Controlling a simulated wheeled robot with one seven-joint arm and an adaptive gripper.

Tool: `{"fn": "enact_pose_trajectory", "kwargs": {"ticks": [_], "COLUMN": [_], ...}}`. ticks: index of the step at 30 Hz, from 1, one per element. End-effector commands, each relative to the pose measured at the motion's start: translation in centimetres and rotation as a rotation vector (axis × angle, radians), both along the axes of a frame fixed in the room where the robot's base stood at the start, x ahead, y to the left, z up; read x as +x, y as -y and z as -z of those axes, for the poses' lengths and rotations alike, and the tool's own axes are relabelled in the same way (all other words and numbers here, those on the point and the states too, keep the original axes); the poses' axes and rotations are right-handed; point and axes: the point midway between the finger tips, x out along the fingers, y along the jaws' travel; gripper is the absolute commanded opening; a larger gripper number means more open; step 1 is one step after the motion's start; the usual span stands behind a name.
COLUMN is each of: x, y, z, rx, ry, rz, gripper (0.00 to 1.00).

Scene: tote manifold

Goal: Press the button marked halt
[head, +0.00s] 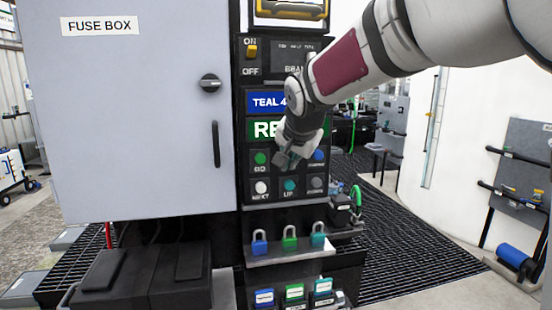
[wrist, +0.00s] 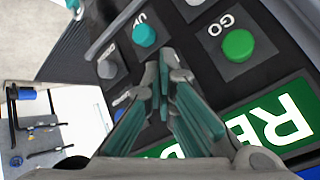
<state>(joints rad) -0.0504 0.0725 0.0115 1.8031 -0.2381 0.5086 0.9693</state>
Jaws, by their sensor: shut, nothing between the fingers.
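A black button panel (head: 268,176) is below the green "RE..." sign in the head view. Its top row shows a green button marked GO (head: 260,158) and, on the right, a blue button (head: 318,155) with an unreadable label. The position between them is hidden by my gripper (head: 285,160). No readable halt label shows. In the wrist view my shut, empty gripper (wrist: 168,62) points at the panel between the GO button (wrist: 238,45) and the partly hidden blue button (wrist: 121,112). I cannot tell whether the fingertips touch the panel.
The lower row has a white NEXT button (head: 262,187), a teal UP button (head: 290,186) and a grey button (head: 317,184). Padlocks (head: 289,240) stand on a ledge below. A grey fuse box door (head: 130,120) is on the left.

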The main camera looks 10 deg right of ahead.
Motion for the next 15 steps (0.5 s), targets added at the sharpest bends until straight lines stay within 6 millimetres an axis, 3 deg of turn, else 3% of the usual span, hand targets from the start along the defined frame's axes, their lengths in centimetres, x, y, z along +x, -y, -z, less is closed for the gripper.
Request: {"fn": "enact_pose_trajectory", "kwargs": {"ticks": [8,15], "x": [-1.5,-1.6], "y": [0.0,0.0], "z": [-0.1,0.0], "rx": [0.0,0.0], "ry": [0.0,0.0], "rz": [0.0,0.0], "gripper": [0.0,0.0]}}
